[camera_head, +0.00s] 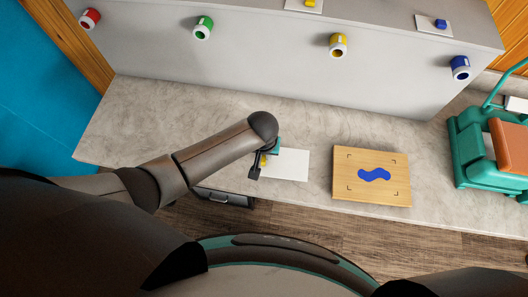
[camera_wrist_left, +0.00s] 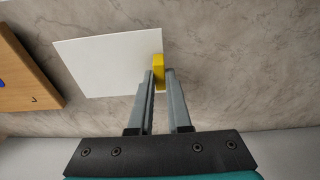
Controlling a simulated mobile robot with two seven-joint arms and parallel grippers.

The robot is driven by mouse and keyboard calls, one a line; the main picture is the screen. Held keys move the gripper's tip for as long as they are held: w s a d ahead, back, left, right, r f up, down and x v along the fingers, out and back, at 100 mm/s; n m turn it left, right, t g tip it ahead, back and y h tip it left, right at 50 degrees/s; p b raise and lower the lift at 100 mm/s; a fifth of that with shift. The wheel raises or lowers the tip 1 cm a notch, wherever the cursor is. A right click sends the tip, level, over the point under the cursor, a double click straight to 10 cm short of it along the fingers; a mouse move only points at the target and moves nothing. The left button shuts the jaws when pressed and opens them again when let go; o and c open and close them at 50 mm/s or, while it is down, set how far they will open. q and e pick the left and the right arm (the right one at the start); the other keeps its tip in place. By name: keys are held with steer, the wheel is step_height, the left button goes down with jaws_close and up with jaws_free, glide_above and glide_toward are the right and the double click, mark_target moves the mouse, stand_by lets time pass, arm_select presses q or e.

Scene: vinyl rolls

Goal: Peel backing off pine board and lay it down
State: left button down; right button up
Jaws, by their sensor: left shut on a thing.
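The pine board (camera_head: 352,188) lies on the grey stone counter, with a blue wavy decal (camera_head: 374,175) on it inside dark corner marks. A white backing sheet (camera_head: 290,165) is to the left of the board, apart from it. The sheet also shows in the left wrist view (camera_wrist_left: 105,60), with a yellow tab (camera_wrist_left: 158,70) at its edge. My left gripper (camera_wrist_left: 159,76) is shut on the yellow tab. In the head view my left gripper (camera_head: 262,166) is partly hidden by its own wrist. I cannot tell whether the sheet touches the counter. My right gripper is out of view.
Red (camera_head: 90,18), green (camera_head: 203,27), yellow (camera_head: 338,45) and blue (camera_head: 460,67) rolls stick out from the grey wall panel behind the counter (camera_head: 140,120). A teal cart (camera_head: 468,150) stands at the right. The counter is bare at the left and behind the board.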

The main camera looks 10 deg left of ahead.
arm_select(q)
steer(key=shift+f, duration=0.3)
steer(key=shift+f+b, duration=0.4)
steer(key=shift+f, duration=0.2)
stand_by(0.5)
steer(key=shift+f+b, duration=0.35)
steer(key=shift+f, duration=0.3)
steer(key=shift+f, duration=0.15)
stand_by(0.3)
jaws_free()
stand_by(0.7)
stand_by(0.3)
